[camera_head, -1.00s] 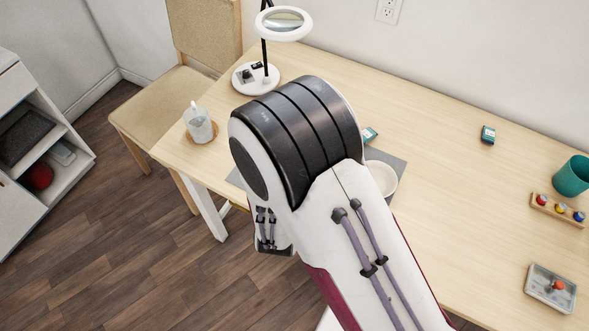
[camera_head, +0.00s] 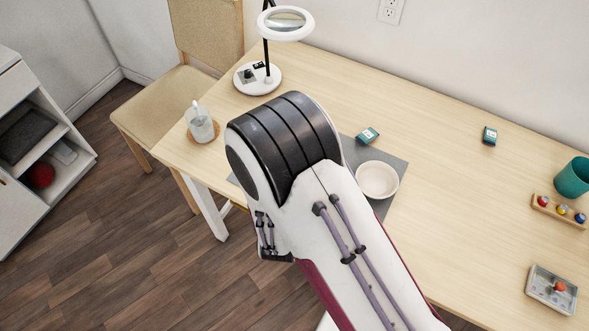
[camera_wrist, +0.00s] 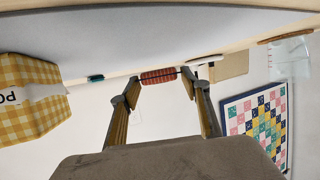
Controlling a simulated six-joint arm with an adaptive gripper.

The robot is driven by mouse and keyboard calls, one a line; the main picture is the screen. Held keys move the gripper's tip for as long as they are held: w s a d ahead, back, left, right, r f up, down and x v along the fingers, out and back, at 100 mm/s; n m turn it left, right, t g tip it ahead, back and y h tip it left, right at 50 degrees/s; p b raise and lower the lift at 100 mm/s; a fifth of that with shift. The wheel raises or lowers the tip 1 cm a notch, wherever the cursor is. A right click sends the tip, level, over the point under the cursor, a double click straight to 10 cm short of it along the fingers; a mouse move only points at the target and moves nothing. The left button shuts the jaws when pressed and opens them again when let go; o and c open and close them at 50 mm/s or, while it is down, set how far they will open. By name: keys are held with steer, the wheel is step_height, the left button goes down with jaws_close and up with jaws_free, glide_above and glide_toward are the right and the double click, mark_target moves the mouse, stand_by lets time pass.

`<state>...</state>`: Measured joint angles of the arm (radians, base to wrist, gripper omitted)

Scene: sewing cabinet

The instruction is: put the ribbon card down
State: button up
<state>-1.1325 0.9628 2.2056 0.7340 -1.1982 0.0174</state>
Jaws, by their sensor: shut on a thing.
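In the wrist view my gripper (camera_wrist: 160,80) is shut on a small reddish-brown piece with dark lines across it, which I take to be the ribbon card (camera_wrist: 158,76). The card lies crosswise between the two fingertips, close to the table surface in the picture; I cannot tell whether it touches it. In the head view my arm hides the gripper and the card. A grey mat (camera_head: 390,205) lies on the table, partly behind my arm.
A white bowl (camera_head: 377,179) and a teal box (camera_head: 367,135) stand by my arm. Another teal box (camera_head: 489,135) is farther right. A lamp (camera_head: 258,80) and a glass (camera_head: 200,124) stand left. A yellow checked object (camera_wrist: 30,95) shows in the wrist view. The table's right middle is mostly clear.

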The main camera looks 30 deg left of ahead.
steer(key=shift+f, duration=1.05)
steer(key=shift+f, duration=0.15)
steer(key=o, duration=0.9)
steer(key=shift+r, duration=0.2)
steer(key=shift+v, duration=6)
steer(key=shift+w, duration=0.1)
